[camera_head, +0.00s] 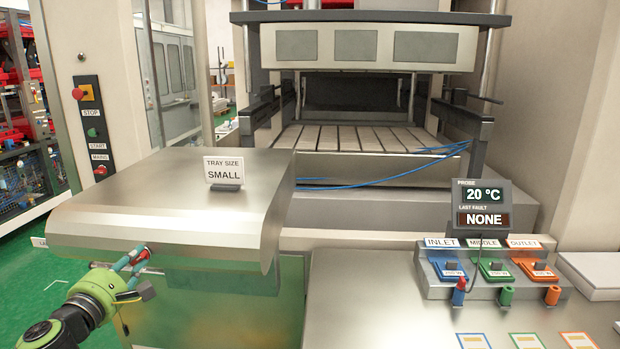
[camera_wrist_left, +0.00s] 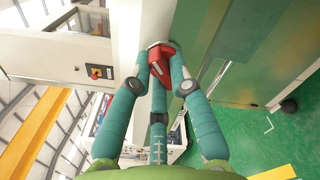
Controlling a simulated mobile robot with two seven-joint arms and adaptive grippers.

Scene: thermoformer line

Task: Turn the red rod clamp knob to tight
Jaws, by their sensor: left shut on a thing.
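The red rod clamp knob (camera_wrist_left: 164,73) is in the left wrist view, between the teal fingers of my left gripper (camera_wrist_left: 162,58). The fingers close around it from both sides, with a third finger below. In the head view, my left gripper (camera_head: 138,264) is at the lower left, below the front lip of the metal cover. A little of the red knob (camera_head: 141,266) shows there between the fingertips; most of it is hidden. Which way the knob is turned cannot be told. My right gripper is in neither view.
The metal cover (camera_head: 160,212) overhangs just above my left gripper and carries a "TRAY SIZE SMALL" sign (camera_head: 223,170). A button panel (camera_head: 92,127) is at the left. A probe display (camera_head: 482,208) and coloured sockets stand on the right bench. Green floor is open at the far left.

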